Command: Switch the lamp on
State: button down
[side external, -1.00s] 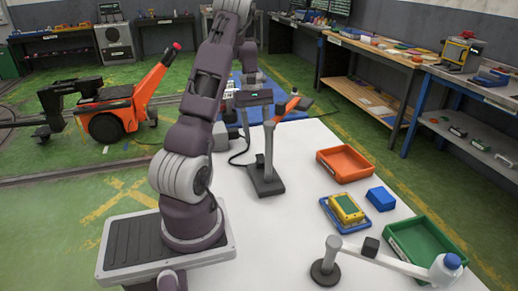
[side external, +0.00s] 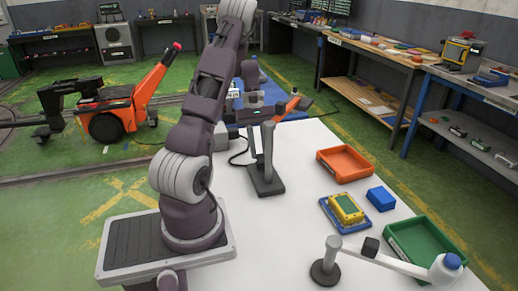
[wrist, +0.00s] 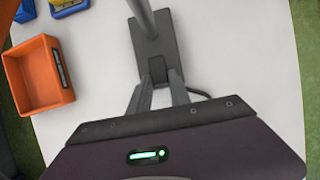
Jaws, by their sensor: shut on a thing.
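The lamp stand has a dark rectangular base (side external: 266,188) and a grey post, left of centre on the white table in the side view. Its base (wrist: 174,35) and post also show at the top of the wrist view. My gripper (wrist: 158,82) has its fingers at the near end of the base, shut on a small grey part (wrist: 157,68) between the fingertips. I cannot tell clearly whether this part is the switch. In the side view my gripper is behind the post, so its fingertips are mostly hidden. I cannot see whether the lamp is lit.
A dark cable (wrist: 199,92) runs beside the base. An orange tray (side external: 345,165), a blue block (side external: 381,198), a yellow-topped item (side external: 346,208) and a green tray (side external: 410,236) lie to the right. A jointed arm on a round base (side external: 325,272) stands in front.

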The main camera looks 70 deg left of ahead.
jog(key=h, duration=0.3)
jog(key=shift+a+f, duration=0.4)
jog(key=shift+h, duration=0.3)
jog(key=c, duration=1.2)
grip_release()
jog(key=shift+a+r, duration=0.1)
jog(key=v, duration=0.7)
